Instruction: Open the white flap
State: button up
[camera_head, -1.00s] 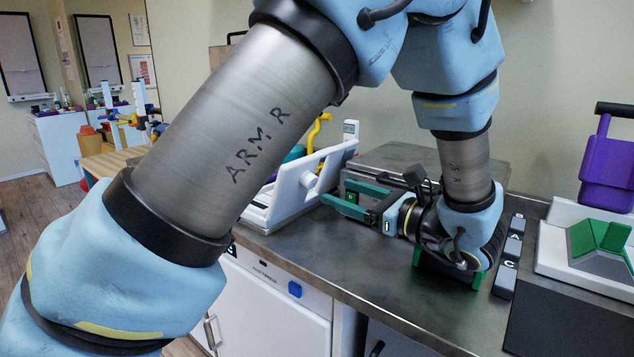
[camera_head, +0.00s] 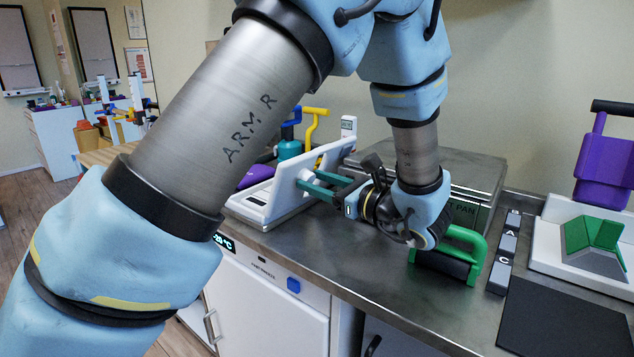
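The white flap (camera_head: 326,158) is a tilted panel on a white device on the steel counter, left of centre. A round white knob (camera_head: 304,184) sticks out from its right side. My gripper (camera_head: 310,180) reaches in from the right, with its two teal fingers at the knob. The fingertips overlap the knob in the picture. Whether they touch or clamp it cannot be told. The flap stands slanted above the device's low base (camera_head: 262,207).
A steel box (camera_head: 465,180) lies behind. A white stand with green wedges (camera_head: 590,240) and a purple container (camera_head: 604,170) are at the right. The front counter is partly clear.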

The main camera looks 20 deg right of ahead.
grip_shut()
dwell(1.0)
